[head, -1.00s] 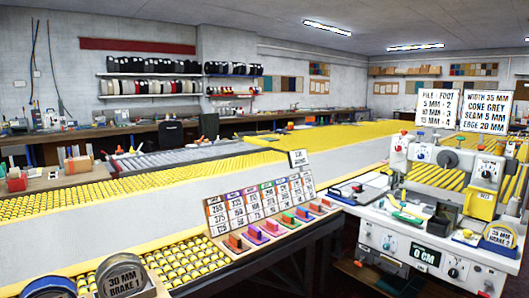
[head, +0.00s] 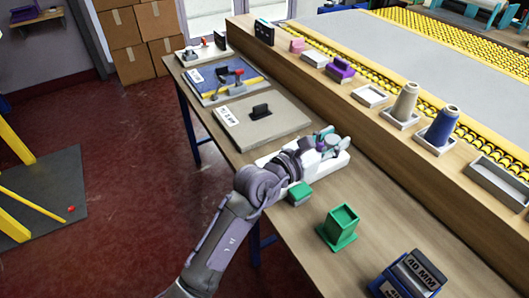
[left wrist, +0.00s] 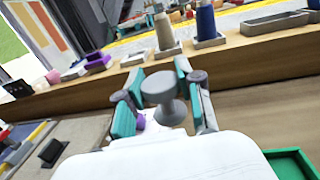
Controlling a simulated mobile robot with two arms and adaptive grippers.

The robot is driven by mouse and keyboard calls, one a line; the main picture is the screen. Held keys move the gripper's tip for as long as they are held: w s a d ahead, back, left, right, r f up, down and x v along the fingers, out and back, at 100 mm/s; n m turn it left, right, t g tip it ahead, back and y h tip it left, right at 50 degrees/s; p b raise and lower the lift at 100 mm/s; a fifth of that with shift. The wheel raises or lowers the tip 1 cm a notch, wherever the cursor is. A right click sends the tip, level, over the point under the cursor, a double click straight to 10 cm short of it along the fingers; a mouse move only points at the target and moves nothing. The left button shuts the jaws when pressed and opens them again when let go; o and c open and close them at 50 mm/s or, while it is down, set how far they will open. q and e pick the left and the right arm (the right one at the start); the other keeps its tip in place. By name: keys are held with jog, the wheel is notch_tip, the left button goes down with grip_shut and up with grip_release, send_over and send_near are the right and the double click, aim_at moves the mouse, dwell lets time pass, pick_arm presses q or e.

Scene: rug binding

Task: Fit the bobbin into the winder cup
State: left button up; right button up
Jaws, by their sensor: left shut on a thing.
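My left gripper (head: 326,144) reaches over the wooden bench from the left, with teal finger pads. In the left wrist view, the fingers (left wrist: 160,98) are shut on a grey bobbin (left wrist: 165,97) with a wide round top and a narrower waist. The bobbin is mostly hidden by the gripper in the head view. A green open-topped holder (head: 341,226) stands on the bench, nearer than the gripper. I cannot tell for sure which thing is the winder cup. A small purple patch (left wrist: 140,122) shows beside the bobbin, partly hidden. My right gripper is not in view.
A raised ledge behind the bench carries a tan cone (head: 404,103), a blue cone (head: 441,127) and an empty grey tray (head: 497,183). A board with a black handle (head: 261,112) lies left of the gripper. A 40 MM block (head: 410,275) stands at the near edge.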

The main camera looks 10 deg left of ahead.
pick_arm(q)
jog(key=w+a+f+b, duration=0.1)
jog(key=a+f, duration=0.1)
jog(key=a, duration=0.1)
jog(key=w+a+f+b, duration=0.1)
jog(key=w+a+f, duration=0.1)
jog(key=a, duration=0.1)
jog(key=w+a+f+b, duration=0.1)
jog(key=a+f, duration=0.1)
jog(key=a, duration=0.1)
jog(key=shift+w+a+f+b, duration=0.25)
jog(key=shift+w+f+b, duration=0.05)
jog(key=shift+w+f, duration=0.1)
jog(key=shift+w+a+f, duration=0.2)
jog(key=shift+a, duration=0.25)
notch_tip(320, 180, down, 4)
jog(key=shift+r+b, duration=0.2)
jog(key=shift+b, duration=0.9)
jog(key=shift+f, duration=0.15)
jog(key=o, duration=0.9)
jog(key=shift+f, duration=0.1)
jog(key=shift+o, duration=0.7)
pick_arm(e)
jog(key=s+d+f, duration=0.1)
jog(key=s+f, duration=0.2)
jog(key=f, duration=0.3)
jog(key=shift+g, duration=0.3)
